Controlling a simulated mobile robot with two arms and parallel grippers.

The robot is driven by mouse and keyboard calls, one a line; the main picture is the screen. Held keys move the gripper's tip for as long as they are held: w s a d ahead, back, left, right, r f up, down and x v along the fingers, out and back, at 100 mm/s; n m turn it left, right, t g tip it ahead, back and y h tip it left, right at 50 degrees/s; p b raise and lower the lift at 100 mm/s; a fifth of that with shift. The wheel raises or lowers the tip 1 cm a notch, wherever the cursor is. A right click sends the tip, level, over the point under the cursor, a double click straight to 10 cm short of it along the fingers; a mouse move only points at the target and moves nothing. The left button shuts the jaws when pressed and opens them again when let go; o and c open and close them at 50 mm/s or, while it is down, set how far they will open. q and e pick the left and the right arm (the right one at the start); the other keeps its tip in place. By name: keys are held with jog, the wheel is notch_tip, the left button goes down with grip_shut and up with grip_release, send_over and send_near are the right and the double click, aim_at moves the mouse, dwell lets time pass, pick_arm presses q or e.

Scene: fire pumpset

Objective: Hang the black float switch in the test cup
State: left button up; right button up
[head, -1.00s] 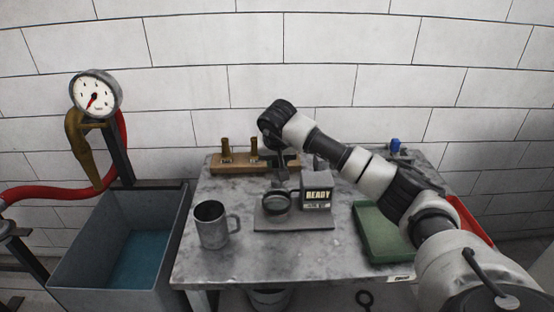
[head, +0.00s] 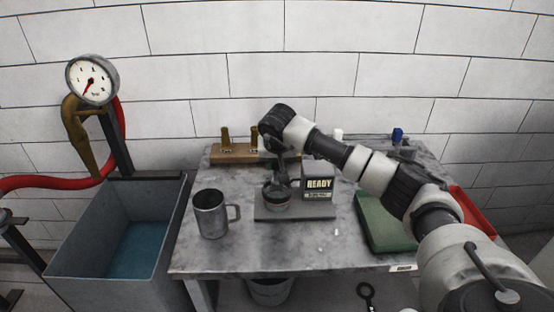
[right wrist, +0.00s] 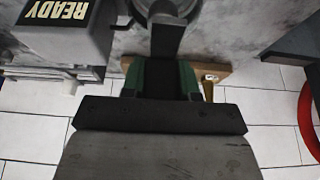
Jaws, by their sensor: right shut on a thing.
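The test cup (head: 278,203) is a small round cup on a flat grey base, beside a grey box with a lit READY display (head: 319,184). My right gripper (head: 279,163) is above the cup, pointing down. In the right wrist view its green-edged fingers (right wrist: 160,80) are shut on a dark thing, apparently the black float switch (right wrist: 167,38). In the head view the dark switch (head: 280,179) reaches down to the cup's mouth. I cannot tell how far inside it is or whether it touches the rim. My left gripper is not in view.
A metal mug (head: 210,216) stands left of the base. A wooden block (head: 230,153) with brass fittings is behind. A green mat (head: 380,224) and red tray (head: 474,211) lie to the right. A water tank (head: 168,219) stands left of the table.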

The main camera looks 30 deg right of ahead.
jog(key=shift+f+b, duration=1.35)
jog(key=shift+f, duration=1.1)
jog(key=o, duration=1)
jog(key=v, duration=1.1)
jog(key=shift+f+b, duration=0.1)
jog(key=shift+b, duration=0.3)
